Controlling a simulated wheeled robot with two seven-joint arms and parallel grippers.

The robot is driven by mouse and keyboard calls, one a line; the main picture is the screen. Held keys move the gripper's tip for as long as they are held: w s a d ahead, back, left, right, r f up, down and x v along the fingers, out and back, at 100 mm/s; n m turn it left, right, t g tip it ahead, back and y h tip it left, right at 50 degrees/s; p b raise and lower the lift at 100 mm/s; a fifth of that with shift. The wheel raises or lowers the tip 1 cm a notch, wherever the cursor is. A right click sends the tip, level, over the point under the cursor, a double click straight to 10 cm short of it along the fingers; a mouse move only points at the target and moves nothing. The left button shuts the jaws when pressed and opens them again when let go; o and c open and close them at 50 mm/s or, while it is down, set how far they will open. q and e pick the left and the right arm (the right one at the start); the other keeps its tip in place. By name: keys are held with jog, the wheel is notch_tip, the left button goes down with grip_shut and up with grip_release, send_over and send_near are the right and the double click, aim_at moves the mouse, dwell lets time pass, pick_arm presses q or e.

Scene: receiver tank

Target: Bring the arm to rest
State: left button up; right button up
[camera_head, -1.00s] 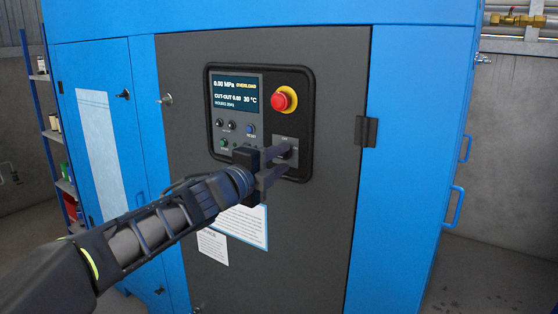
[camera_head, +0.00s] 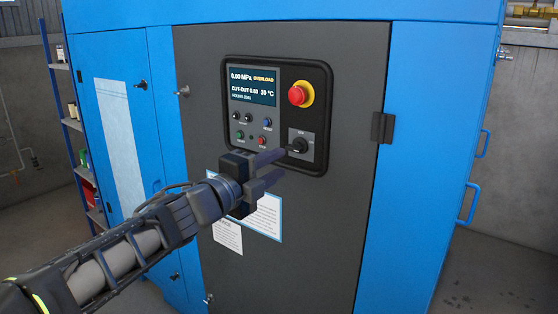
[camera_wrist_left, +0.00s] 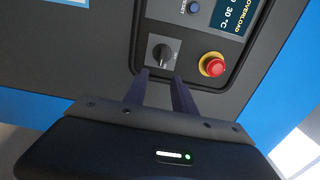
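My left gripper (camera_head: 281,164) is in front of the dark cabinet door, just below and left of a black rotary switch (camera_head: 298,145) on the control panel. Its two fingers are apart with nothing between them. In the left wrist view, the fingertips of my left gripper (camera_wrist_left: 159,80) stand on either side below the rotary switch (camera_wrist_left: 162,53), with a visible gap between them. The switch looks clear of the fingers. My right gripper is in neither view.
The blue cabinet (camera_head: 415,150) carries a panel with a lit display (camera_head: 253,87) reading OVERLOAD. A red emergency button (camera_head: 298,96) sits above the switch. Labels (camera_head: 262,216) are on the door below. A shelf (camera_head: 75,125) stands at the left; floor is free at the right.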

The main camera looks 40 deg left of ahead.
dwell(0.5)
